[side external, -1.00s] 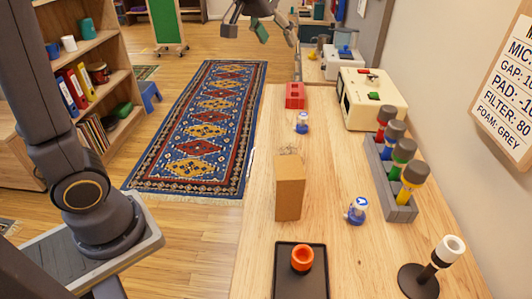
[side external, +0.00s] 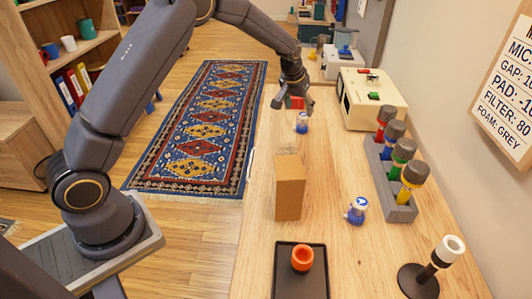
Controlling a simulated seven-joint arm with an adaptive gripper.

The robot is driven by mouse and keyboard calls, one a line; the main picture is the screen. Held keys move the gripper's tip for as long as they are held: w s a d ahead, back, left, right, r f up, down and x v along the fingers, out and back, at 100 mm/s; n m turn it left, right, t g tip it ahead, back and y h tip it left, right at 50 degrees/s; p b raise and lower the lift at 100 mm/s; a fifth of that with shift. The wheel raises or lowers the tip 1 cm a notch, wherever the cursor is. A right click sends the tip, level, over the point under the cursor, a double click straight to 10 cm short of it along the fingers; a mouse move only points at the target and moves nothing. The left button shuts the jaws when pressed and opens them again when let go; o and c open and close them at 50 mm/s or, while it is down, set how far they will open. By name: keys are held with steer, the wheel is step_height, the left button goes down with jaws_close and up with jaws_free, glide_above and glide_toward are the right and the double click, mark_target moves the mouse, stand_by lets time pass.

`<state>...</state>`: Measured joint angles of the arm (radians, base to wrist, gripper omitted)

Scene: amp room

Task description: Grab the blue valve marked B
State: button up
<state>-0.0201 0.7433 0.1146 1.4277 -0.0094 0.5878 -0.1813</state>
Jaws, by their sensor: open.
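Two small blue-and-white valves stand on the wooden table. The far valve (side external: 302,124) is near the back, and its letter is too small to read. The near valve (side external: 356,211) is right of a cardboard box and has a light mark on its blue top that I cannot read for sure. My gripper (side external: 294,106) is open and empty, pointing down just behind and above the far valve in the picture. It is apart from the near valve. I cannot tell its exact height over the table.
A red block (side external: 297,102) is partly hidden behind my gripper. The cardboard box (side external: 290,188) stands mid-table between the valves. A grey rack (side external: 401,211) of microphones, a cream device (side external: 372,99) and a microphone stand (side external: 417,284) line the right.

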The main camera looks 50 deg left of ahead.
mark_target(303, 115)
steer(key=x, duration=0.6)
steer(key=shift+w+d, duration=0.15)
steer(key=shift+d, duration=0.2)
steer(key=c, duration=1.2)
steer(key=shift+c, duration=0.2)
steer(key=shift+r, duration=0.15)
